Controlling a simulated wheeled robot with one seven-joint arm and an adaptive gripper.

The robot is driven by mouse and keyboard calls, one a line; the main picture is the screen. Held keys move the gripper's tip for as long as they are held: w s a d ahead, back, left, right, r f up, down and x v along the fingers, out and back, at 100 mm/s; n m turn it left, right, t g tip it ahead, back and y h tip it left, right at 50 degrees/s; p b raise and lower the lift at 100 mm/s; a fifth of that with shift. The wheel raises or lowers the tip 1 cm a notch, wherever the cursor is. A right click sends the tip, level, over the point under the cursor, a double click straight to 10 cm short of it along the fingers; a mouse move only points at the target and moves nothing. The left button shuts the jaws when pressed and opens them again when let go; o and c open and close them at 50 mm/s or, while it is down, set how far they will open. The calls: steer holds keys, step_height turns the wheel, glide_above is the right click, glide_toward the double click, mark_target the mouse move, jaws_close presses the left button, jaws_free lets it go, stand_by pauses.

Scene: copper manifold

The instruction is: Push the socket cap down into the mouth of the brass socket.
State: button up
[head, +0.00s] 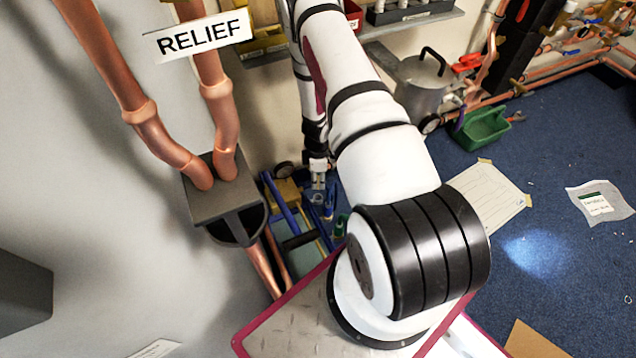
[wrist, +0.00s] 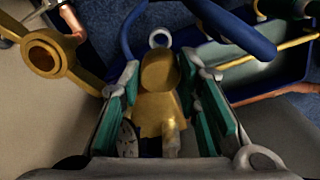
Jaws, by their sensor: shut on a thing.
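In the wrist view my gripper (wrist: 160,105) has its green-padded fingers on both sides of a dull brass-coloured piece (wrist: 160,80), and is shut on it. This piece looks like the socket cap, but its lower end is in shadow and I cannot tell its full shape. A round brass fitting with an open, ringed mouth (wrist: 45,52) is at the upper left, outside the left finger; it may be the brass socket. The held piece is apart from that mouth. In the head view my gripper (head: 318,180) is small, beyond my arm, and the cap cannot be made out.
Blue tubing (wrist: 225,25) and a blue-rimmed bin (wrist: 265,70) lie close to the right finger. In the head view copper pipes with a RELIEF sign (head: 200,38) run down the left wall into a grey bracket (head: 215,190).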

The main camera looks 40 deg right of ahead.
mark_target(318, 179)
steer(key=shift+r, duration=0.65)
steer(key=shift+r+p, duration=1.45)
steer(key=shift+r, duration=0.8)
